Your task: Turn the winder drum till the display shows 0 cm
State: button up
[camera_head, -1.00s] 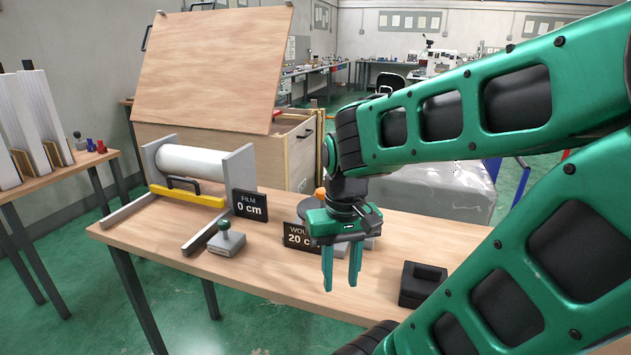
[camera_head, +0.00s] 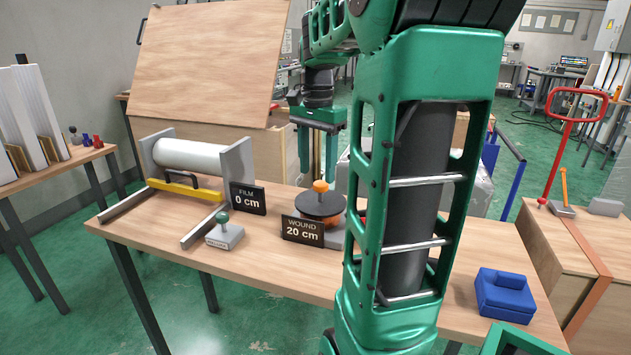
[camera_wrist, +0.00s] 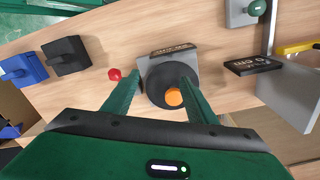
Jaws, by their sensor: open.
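The winder drum (camera_head: 333,217) has a dark round disc with an orange knob (camera_head: 320,186) on top. It stands near the back edge of the wooden table. Its "WOUND" display (camera_head: 302,232) reads 20 cm. In the wrist view the drum's disc (camera_wrist: 164,82) lies between and beyond my fingers, with the knob (camera_wrist: 173,97) nearer the right finger. My gripper (camera_head: 317,170) is open and empty, pointing down, its tips above the drum's level in the head view. It also shows in the wrist view (camera_wrist: 160,80). Contact with the knob cannot be told.
A white film roll (camera_head: 188,156) in a grey frame stands left, with a "FILM" display (camera_head: 248,198) reading 0 cm. A grey block with green knob (camera_head: 224,235) is in front. A blue block (camera_head: 503,293) and a black block (camera_wrist: 66,55) lie on the right. A red knob (camera_wrist: 114,74) is near the drum.

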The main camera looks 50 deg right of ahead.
aim_at(320, 183)
jog(key=w+d+r+m, duration=0.3)
jog(key=w+d+m, duration=0.1)
jog(key=d, duration=0.3)
jog(key=shift+m, duration=0.3)
jog(key=f, duration=1)
jog(key=shift+w+f, duration=0.25)
jog(key=shift+f, duration=0.1)
grip_shut()
jog(key=shift+a, duration=0.1)
jog(key=shift+w, duration=0.1)
